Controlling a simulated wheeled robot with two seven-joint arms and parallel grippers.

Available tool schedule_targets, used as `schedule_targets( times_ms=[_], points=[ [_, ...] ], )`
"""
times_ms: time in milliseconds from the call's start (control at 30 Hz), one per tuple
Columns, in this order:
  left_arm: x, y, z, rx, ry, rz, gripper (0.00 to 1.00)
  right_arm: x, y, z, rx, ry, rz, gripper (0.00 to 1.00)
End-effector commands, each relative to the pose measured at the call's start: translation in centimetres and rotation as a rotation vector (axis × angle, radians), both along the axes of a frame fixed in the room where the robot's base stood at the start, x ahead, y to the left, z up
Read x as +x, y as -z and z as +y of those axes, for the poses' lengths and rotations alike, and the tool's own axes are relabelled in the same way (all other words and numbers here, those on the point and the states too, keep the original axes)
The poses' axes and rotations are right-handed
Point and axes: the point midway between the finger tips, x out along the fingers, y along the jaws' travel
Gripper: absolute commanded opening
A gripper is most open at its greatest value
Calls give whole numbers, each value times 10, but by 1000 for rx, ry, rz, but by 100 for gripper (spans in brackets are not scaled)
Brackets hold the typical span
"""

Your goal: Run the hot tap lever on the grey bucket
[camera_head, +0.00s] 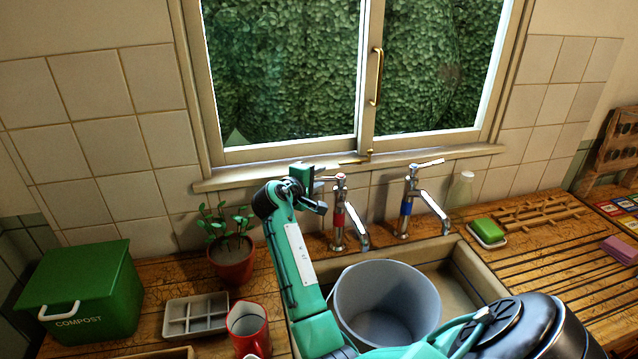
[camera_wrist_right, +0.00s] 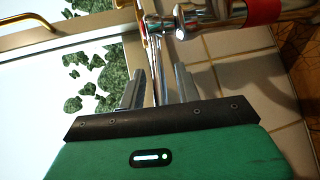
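The hot tap (camera_head: 339,215) with the red band stands behind the sink, left of a blue-banded tap. Its chrome lever (camera_head: 327,179) points left at the top. My right gripper (camera_head: 316,190) is at this lever. In the right wrist view the fingers of my right gripper (camera_wrist_right: 160,88) are apart, with the lever (camera_wrist_right: 155,60) between them; I cannot tell if they touch it. The red band (camera_wrist_right: 262,12) shows there too. The grey bucket (camera_head: 352,290) stands upright in the sink, its back rim near the hot tap's spout. No water stream is visible. My left gripper is out of view.
The blue-banded tap (camera_head: 407,205) is close on the right. A potted plant (camera_head: 232,262), a red mug (camera_head: 248,325), a grey divided tray (camera_head: 195,316) and a green compost bin (camera_head: 85,290) stand on the left. A window sill (camera_head: 270,175) runs behind the taps.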

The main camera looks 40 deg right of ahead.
Motion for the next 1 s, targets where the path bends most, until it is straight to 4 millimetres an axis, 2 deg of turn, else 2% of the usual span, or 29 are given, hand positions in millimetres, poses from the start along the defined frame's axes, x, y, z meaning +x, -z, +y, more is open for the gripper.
schedule_targets(
  times_ms=[100,400,567,833,1000],
  points=[
    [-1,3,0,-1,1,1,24,2,2,-6,0,0,1,34],
    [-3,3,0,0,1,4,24,2,2,-7,1,0,0,32],
    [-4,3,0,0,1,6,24,2,2,-7,1,0,0,0],
    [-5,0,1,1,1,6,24,1,1,-7,1,-9,1,0],
    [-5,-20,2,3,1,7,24,-4,-3,-4,1,-91,4,0]
  ],
)
